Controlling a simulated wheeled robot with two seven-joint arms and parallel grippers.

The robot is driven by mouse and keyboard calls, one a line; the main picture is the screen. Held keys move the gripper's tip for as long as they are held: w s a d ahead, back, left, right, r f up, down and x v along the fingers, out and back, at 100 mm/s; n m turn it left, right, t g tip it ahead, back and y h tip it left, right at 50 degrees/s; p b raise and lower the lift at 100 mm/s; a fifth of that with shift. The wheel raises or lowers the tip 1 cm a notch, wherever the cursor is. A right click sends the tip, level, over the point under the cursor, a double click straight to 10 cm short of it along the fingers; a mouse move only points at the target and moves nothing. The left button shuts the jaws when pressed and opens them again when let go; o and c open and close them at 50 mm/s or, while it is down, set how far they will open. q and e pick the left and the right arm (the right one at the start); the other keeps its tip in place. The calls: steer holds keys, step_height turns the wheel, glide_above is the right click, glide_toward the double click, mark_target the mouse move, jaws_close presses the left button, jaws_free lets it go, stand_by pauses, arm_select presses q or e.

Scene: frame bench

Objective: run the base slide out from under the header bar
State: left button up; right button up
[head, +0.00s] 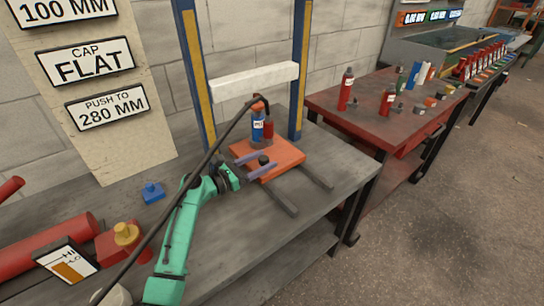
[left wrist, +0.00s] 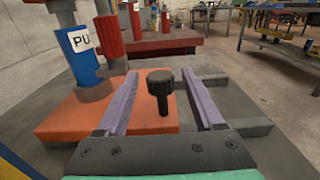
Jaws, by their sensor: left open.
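The base slide is an orange plate (head: 285,152) lying on two dark rails (head: 283,198) on the bench; it also shows in the left wrist view (left wrist: 60,122). A black knob (left wrist: 161,88) stands upright on it. The header bar (head: 252,81) is a pale beam between two blue and yellow posts, above the slide's back part. A blue labelled cylinder (head: 258,124) and a red cylinder (head: 268,126) stand at the slide's back under the bar. My left gripper (head: 260,164) is open, its purple fingers either side of the knob with gaps. My right gripper is not in view.
A dark hose (head: 200,165) runs from the red cylinder down past my left arm. A blue block (head: 153,192) and a red block with a yellow knob (head: 126,236) sit left. The rails' front ends are bare. A red table (head: 345,120) stands right.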

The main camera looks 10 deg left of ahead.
arm_select(q)
steer(key=x, duration=0.4)
steer(key=shift+c, duration=0.3)
jaws_close()
stand_by(1.1)
